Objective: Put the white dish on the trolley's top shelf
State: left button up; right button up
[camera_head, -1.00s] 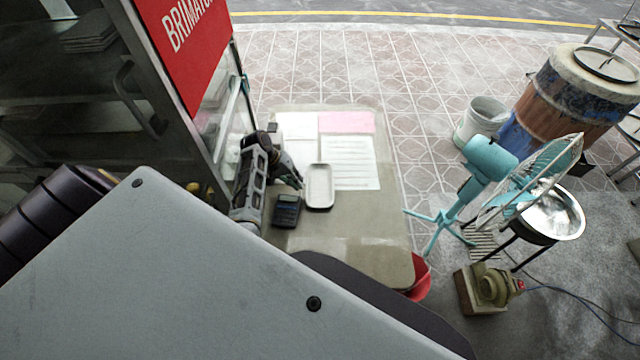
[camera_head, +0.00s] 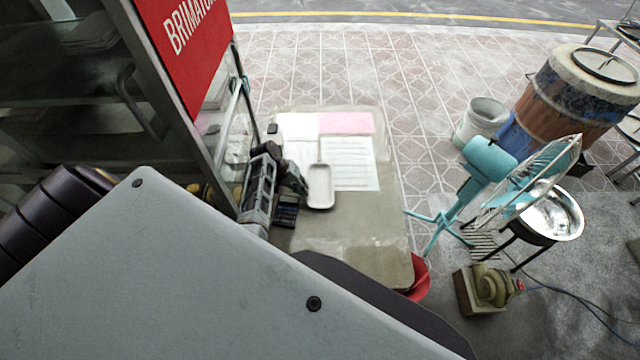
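The white dish (camera_head: 320,187) is a small, shallow, rounded rectangular tray on the table (camera_head: 365,230), partly over the papers' lower edge. My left gripper (camera_head: 298,184) is low over the table, just left of the dish. It is dark and small here, so I cannot tell whether its fingers are open or whether they touch the dish rim. My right gripper is not in view. I cannot make out a trolley in this view.
A calculator (camera_head: 286,211) lies below my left gripper. White and pink papers (camera_head: 346,123) lie behind the dish. A glass-sided cabinet with a red sign (camera_head: 186,45) stands left. A teal fan (camera_head: 490,165) stands right. The table's front right is clear.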

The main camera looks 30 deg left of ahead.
pick_arm(q)
jog(key=shift+x, duration=1.3)
grip_shut()
jog(key=shift+r, duration=0.1)
